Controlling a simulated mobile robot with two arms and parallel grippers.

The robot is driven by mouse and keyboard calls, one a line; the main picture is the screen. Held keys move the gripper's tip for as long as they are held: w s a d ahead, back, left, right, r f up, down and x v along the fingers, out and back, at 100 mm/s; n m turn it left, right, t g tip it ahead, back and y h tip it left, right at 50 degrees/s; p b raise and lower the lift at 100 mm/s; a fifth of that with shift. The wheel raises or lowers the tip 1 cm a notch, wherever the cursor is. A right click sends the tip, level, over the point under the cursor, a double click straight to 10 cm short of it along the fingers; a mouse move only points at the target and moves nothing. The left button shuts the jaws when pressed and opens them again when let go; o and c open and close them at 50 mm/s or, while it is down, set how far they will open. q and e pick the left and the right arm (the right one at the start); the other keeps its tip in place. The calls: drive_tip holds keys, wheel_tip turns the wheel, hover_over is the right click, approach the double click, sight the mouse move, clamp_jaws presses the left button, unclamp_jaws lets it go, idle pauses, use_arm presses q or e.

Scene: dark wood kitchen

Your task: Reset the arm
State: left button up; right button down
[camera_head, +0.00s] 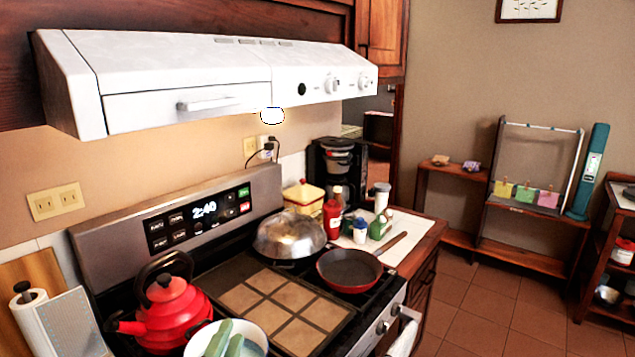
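I can make out neither my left gripper nor my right gripper in the head view. No arm of mine can be clearly picked out over the stove or counter. Whether either gripper is open, shut or holding something is hidden from me.
A stove (287,312) fills the lower middle, with a red kettle (172,312), a domed metal lid (290,236) and a dark pan (349,269). A white bowl (254,347) with green items is at the bottom. A white range hood (190,80) hangs above. Floor (490,320) at right looks clear.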

use_arm(q)
drive_tip(key=s+a+f+n+g+y, duration=0.1)
drive_tip(key=s+f+n+g, duration=0.1)
drive_tip(key=f, duration=0.3)
drive_tip(key=s+a+f+n+g, duration=0.2)
drive_tip(key=s+f+n+g, duration=0.1)
drive_tip(key=s+f, duration=0.2)
drive_tip(key=s+a+f+n+g+y, duration=0.1)
drive_tip(key=s+a+f+n+g, duration=0.1)
drive_tip(key=f, duration=0.3)
drive_tip(key=shift+s+a+n+g+y, duration=0.2)
drive_tip(key=shift+s+n+g+y, duration=0.1)
drive_tip(key=shift+s+n, duration=0.5)
drive_tip(key=s+f+n+g+h, duration=0.1)
drive_tip(key=s+f+n+g, duration=0.5)
drive_tip(key=s, duration=1)
wheel_tip(320, 180, down, 30)
drive_tip(key=s+m+g+b, duration=0.2)
drive_tip(key=s+a+f+g, duration=0.1)
drive_tip(key=s+a+f, duration=0.1)
drive_tip(key=s+f, duration=1.4)
drive_tip(key=shift+s+a+f+g+b, duration=0.25)
drive_tip(key=shift+s+f+g+b, duration=0.05)
drive_tip(key=shift+f+b, duration=0.1)
